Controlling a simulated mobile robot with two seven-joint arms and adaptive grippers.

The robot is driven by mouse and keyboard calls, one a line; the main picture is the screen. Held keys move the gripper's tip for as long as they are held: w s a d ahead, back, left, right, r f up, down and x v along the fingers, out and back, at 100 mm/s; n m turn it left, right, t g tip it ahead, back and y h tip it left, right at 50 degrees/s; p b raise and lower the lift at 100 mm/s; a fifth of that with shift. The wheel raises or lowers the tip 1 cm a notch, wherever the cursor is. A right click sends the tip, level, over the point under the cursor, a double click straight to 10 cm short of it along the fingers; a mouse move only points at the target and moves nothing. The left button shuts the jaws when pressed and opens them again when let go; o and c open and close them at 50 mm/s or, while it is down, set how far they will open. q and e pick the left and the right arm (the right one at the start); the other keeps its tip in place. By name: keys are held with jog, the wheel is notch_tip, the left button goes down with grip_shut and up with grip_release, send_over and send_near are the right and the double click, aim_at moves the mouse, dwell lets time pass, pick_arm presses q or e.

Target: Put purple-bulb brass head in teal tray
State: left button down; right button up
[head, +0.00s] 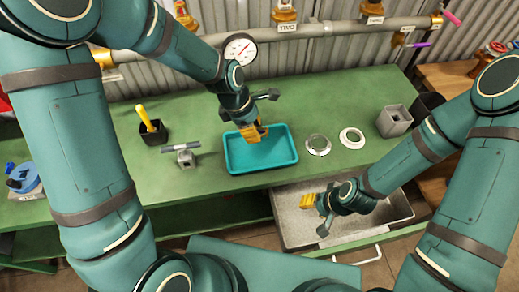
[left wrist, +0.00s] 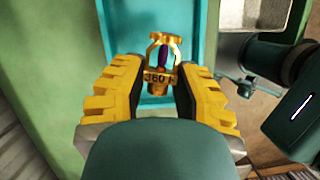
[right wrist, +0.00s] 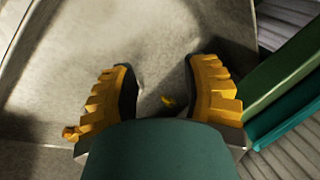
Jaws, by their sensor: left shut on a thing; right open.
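The brass head (left wrist: 163,62) has a purple bulb in its frame and "360 F" on its body. My left gripper (head: 254,132) is shut on it; in the left wrist view the head sits between the yellow fingers (left wrist: 160,88). The teal tray (head: 262,170) stands on the green bench, and its floor looks bare in the head view. My left gripper is over the tray's back part; the tray also shows behind the head in the left wrist view (left wrist: 197,33). My right gripper (head: 309,200) is open over the grey drawer (head: 292,232), with nothing between its fingers (right wrist: 164,88).
A small yellow piece (right wrist: 168,101) lies in the drawer. Two rings (head: 318,145) and a grey square holder (head: 395,121) stand right. A pipe with a gauge (head: 240,49) runs behind.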

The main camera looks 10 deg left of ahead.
aim_at(258, 152)
pick_arm(q)
jog(key=shift+w+d+r+n+t, duration=0.1)
jog(key=shift+r+n+t, duration=0.1)
jog(key=shift+n, duration=0.25)
jog(key=shift+d+r+n+t, duration=0.1)
jog(key=shift+r+n, duration=0.05)
jog(key=shift+n, duration=0.3)
jog(key=shift+f, duration=0.1)
jog(key=shift+n, duration=0.3)
notch_tip(258, 152, down, 10)
jog(key=shift+w+r+b, duration=0.1)
jog(key=shift+b, duration=1.15)
pick_arm(e)
notch_tip(258, 152, down, 2)
jog(key=shift+w+f, duration=0.15)
jog(key=shift+f, duration=0.05)
jog(key=shift+f, duration=0.1)
pick_arm(q)
jog(key=c, duration=0.8)
grip_release()
